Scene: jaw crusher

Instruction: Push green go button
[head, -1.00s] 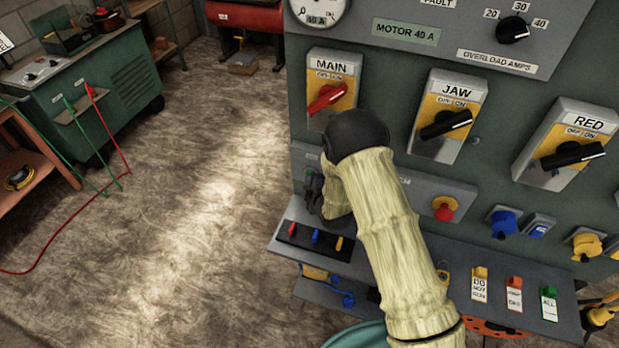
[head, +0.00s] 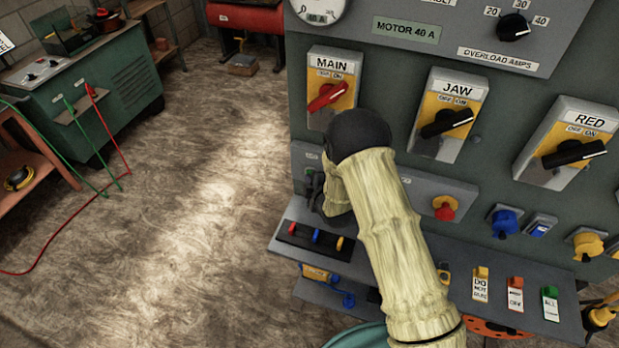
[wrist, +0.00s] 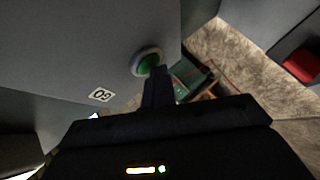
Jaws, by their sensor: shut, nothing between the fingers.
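The green go button (wrist: 150,64) sits in a pale round ring on a grey panel in the wrist view, beside a white label (wrist: 101,95) reading GO. My gripper (wrist: 157,80) is shut and empty, its fingertips at the lower edge of the button in that view. I cannot tell whether they touch it. In the head view my gripper (head: 314,190) is at the left end of the grey control strip, largely behind my own wrist and forearm.
A red stop button (head: 444,208) is on the same strip to the right. Above are the MAIN (head: 331,88), JAW (head: 447,115) and RED (head: 569,146) switches. A ledge (head: 395,262) with tags and small coloured items runs below. Open floor lies left.

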